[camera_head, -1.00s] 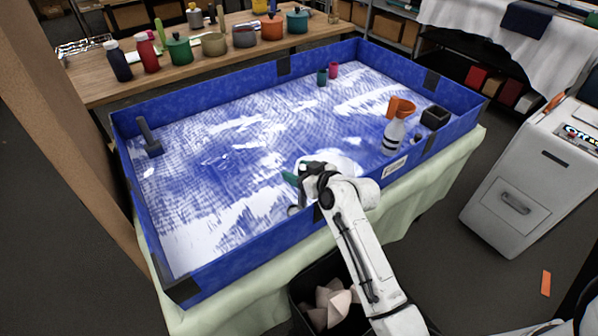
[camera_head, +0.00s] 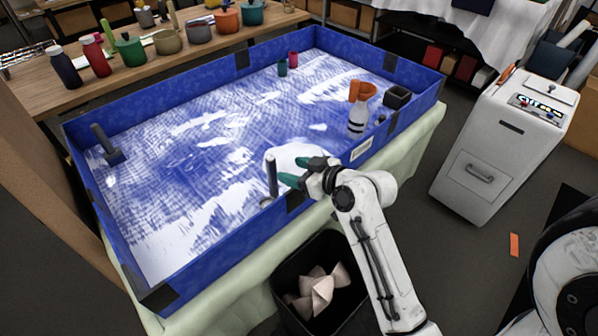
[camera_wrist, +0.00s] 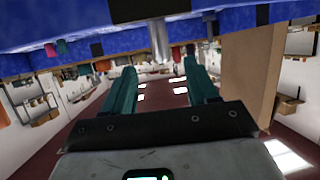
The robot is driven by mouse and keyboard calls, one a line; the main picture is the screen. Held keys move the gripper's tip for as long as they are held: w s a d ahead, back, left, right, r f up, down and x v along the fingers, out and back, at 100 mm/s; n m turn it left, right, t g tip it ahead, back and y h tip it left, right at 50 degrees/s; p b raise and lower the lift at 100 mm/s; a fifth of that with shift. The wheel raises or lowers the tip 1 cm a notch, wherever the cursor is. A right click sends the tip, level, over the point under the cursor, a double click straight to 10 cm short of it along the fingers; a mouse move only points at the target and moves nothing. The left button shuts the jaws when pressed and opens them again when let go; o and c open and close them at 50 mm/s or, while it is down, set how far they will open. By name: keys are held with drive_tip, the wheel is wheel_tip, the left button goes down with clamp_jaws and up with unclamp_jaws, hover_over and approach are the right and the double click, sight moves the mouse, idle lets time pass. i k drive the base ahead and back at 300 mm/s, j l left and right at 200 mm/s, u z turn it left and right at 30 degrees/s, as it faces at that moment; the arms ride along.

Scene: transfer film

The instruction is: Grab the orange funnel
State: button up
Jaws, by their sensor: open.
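The orange funnel (camera_head: 362,90) is at the right side of the blue-walled tray (camera_head: 237,262) in the head view, behind a white bottle (camera_head: 357,118) that partly overlaps it. How it rests is hard to tell. My gripper (camera_head: 297,171) is over the tray's near edge, well left of the funnel and nearer the camera, apart from it. In the wrist view my gripper (camera_wrist: 161,72) has its two teal fingers spread, with nothing held between them. I cannot make out the funnel in the wrist view.
A black box (camera_head: 397,97) stands right of the funnel. A grey upright post (camera_head: 271,175) is close left of my gripper. Small teal and magenta cups stand at the tray's back wall. A black bin (camera_head: 338,312) is below the near edge, and a white cabinet (camera_head: 490,150) stands right.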

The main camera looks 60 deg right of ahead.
sight(361, 91)
drive_tip(key=z, duration=1.4)
